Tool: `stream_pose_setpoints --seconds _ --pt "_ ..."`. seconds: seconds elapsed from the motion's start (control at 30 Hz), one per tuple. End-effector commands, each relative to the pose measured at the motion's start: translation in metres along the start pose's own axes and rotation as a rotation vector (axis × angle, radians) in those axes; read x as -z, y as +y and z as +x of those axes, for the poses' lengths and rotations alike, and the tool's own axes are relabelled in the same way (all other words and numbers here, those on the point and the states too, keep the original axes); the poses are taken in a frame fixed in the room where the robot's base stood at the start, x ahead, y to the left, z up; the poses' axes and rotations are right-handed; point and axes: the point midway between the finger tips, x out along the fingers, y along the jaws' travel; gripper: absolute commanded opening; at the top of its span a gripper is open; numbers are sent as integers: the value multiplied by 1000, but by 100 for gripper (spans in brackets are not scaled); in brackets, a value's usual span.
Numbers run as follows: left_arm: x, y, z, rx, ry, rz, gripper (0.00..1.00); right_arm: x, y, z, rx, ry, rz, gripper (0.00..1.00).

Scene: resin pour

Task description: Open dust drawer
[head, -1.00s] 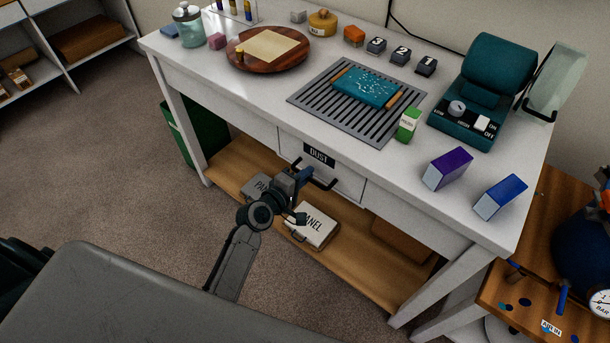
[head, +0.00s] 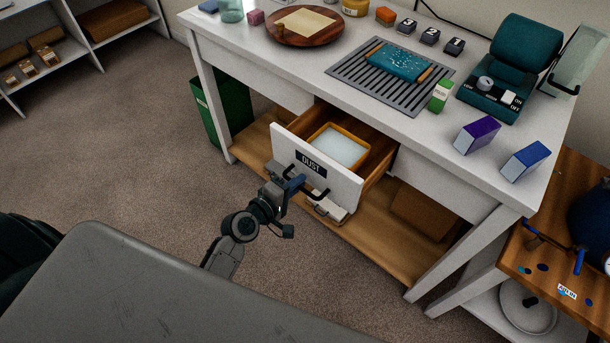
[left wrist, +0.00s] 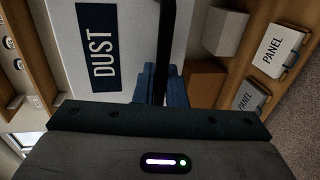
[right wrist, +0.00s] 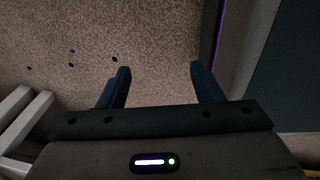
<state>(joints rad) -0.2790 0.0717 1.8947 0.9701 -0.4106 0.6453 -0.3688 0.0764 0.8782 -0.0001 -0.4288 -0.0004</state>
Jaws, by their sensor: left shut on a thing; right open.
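The dust drawer (head: 343,182) has a white front with a black DUST label (head: 311,164) and stands pulled out of the white workbench. Inside it is an orange-rimmed tray (head: 340,147) with pale contents. My left gripper (head: 300,184) is shut on the black drawer handle (head: 320,195). In the left wrist view the blue fingers (left wrist: 155,85) close around the handle (left wrist: 168,40) in front of the label (left wrist: 97,50). My right gripper (right wrist: 160,85) is open and empty above the carpet in the right wrist view; it does not show in the head view.
The workbench top (head: 290,62) holds a grille (head: 375,92) with a teal block, a wooden round board (head: 285,35), boxes and a teal machine (head: 510,70). A lower shelf (head: 385,240) lies under the drawer. A green bin (head: 222,105) stands left.

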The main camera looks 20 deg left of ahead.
Motion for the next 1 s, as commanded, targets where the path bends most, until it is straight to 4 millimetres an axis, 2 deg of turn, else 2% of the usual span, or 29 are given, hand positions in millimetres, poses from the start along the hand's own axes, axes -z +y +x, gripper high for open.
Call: stream_pose_setpoints --seconds 0.03,0.1,0.2,0.27,0.37,0.6,0.77,0.8,0.87,1.0 --pt "0 -3 -9 2 -1 2 0 15 1 -1 -1 20 0 60" --pt "0 -5 -19 2 -1 1 0 33 2 -3 -3 38 0 60" --pt "0 -7 -29 1 -1 1 0 54 6 -6 -7 62 -1 60" --pt "0 -8 -34 2 -1 1 0 60 8 -8 -10 65 -2 60" --pt "0 -8 -39 1 -1 0 0 62 11 -9 -13 63 -4 60" --pt "0 -8 -42 0 0 0 0 37 12 -9 -14 34 -7 60" --pt "0 -8 -41 0 0 0 0 35 10 -8 -12 31 -6 60" --pt "0 -8 -41 0 0 0 13 36 9 -8 -10 32 -5 60" --pt "0 -8 -41 0 0 0 24 38 6 -8 -7 36 -4 60" --pt "0 -8 -41 -1 0 0 25 43 0 -9 0 42 1 60"
